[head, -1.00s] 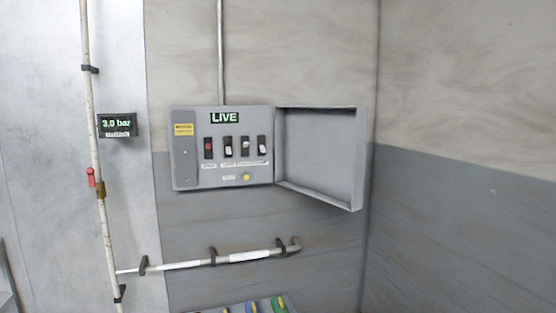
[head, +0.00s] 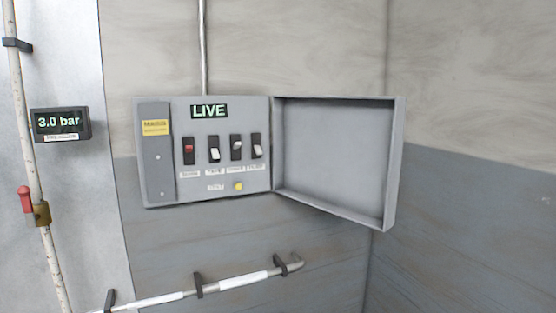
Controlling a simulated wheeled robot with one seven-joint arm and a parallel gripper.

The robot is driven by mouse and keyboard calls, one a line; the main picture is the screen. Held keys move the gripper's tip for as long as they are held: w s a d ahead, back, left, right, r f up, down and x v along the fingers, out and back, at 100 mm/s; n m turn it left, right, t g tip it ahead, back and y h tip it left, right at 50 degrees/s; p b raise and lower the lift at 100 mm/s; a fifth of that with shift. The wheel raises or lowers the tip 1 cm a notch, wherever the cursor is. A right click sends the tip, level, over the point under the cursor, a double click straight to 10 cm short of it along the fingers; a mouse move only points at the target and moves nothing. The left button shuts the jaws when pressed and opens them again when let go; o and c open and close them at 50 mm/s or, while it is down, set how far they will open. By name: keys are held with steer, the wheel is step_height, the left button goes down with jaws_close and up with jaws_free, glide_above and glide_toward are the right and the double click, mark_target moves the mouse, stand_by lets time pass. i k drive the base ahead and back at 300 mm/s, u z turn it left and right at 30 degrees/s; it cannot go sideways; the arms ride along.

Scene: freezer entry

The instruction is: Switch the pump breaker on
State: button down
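A grey breaker box (head: 222,185) hangs on the wall at centre-left, with its door (head: 335,155) swung open to the right. Inside is a row of several black switches. The leftmost has a red lever (head: 188,148). The second switch's white lever (head: 214,154) sits low, the third's (head: 236,144) sits higher, and the rightmost's (head: 257,152) sits low. The small labels below are too blurred to read, so I cannot tell which is the pump breaker. A display above reads LIVE (head: 209,111). My gripper is not in view.
A yellow button (head: 239,186) is below the switches. A gauge (head: 60,123) at left reads 3.0 bar. A vertical pipe (head: 45,245) carries a red-handled valve (head: 26,199). A horizontal pipe (head: 245,281) runs below the box. The open door juts out near the corner.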

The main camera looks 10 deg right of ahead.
mark_target(258, 151)
steer(key=u, duration=0.5)
steer(key=i, duration=0.95)
steer(key=u, duration=0.85)
